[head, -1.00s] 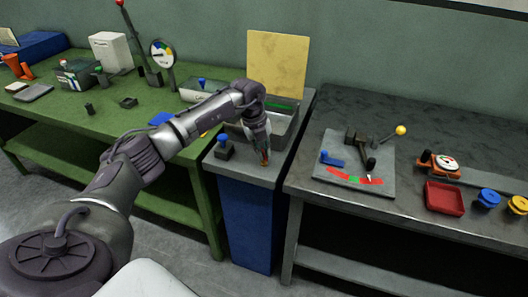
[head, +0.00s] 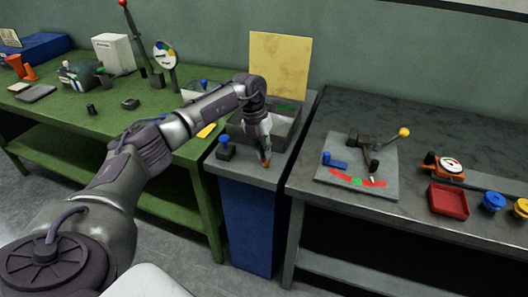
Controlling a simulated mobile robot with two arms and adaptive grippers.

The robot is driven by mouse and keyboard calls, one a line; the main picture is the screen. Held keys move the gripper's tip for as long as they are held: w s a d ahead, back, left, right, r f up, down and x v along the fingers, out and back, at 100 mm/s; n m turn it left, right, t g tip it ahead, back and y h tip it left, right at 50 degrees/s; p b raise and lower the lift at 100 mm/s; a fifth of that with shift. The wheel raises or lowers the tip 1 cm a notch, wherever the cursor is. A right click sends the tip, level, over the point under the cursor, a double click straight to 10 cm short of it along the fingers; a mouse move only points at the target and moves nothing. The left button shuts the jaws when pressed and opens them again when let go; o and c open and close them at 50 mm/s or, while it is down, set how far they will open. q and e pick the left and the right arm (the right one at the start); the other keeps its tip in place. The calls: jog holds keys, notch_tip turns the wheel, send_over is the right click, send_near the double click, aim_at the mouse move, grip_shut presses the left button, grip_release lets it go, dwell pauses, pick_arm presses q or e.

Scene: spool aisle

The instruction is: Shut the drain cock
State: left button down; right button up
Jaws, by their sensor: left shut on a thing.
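My left gripper (head: 265,151) points down at the front edge of the grey basin unit, just in front of the metal basin (head: 233,131). It is shut on a small orange-tipped part at that edge, which appears to be the drain cock (head: 266,162). The fingers hide most of this part, so I cannot tell which way its handle is turned. A blue-knobbed black fitting (head: 225,148) stands on the same top, to the left of the gripper and apart from it. My right gripper is out of view.
A green bench (head: 60,112) with gauges and boxes stands at left. A dark bench at right carries a grey lever plate (head: 390,183), a red tray (head: 447,200) and blue and yellow knobs. A yellow panel (head: 280,65) rises behind the basin.

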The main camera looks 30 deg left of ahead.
pick_arm(q)
jog(key=shift+r, duration=0.1)
dwell(0.3)
jog(key=c, duration=1.2)
grip_release()
notch_tip(320, 180, up, 12)
jog(key=a, duration=0.2)
jog(key=shift+s+a, duration=0.2)
jog(key=shift+s, duration=0.05)
jog(key=shift+f, duration=0.2)
